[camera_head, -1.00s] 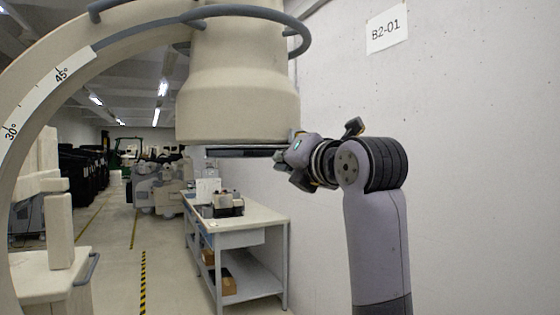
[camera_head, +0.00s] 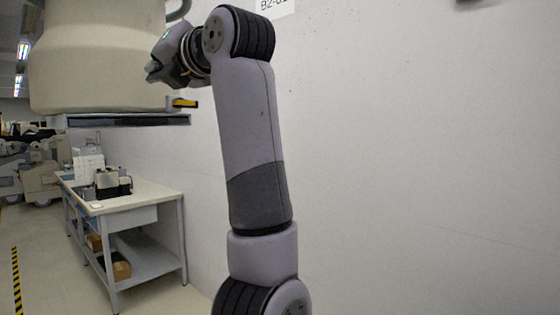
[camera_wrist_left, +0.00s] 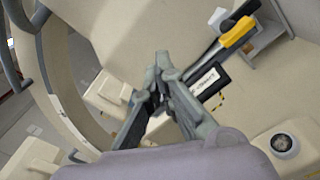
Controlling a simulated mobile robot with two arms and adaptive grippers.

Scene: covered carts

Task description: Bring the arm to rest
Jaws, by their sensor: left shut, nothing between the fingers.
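My left arm rises in the middle of the head view, bent at the top. Its gripper (camera_head: 154,70) points left, beside the large beige machine housing (camera_head: 95,55) and higher than the ledge under it. In the left wrist view my left gripper (camera_wrist_left: 163,75) has its fingers together with nothing between them. A tool with a yellow and black handle (camera_wrist_left: 238,32) sits at a grey bracket (camera_wrist_left: 268,35), apart from the fingers. A yellow piece (camera_head: 184,103) also shows at the ledge end in the head view. My right gripper is not in view.
A dark ledge (camera_head: 130,120) juts out under the housing. Below stands a grey workbench (camera_head: 150,195) with equipment on top and boxes on its lower shelf. A bare wall (camera_head: 410,150) fills the right. A beige curved arm (camera_wrist_left: 60,90) shows in the left wrist view.

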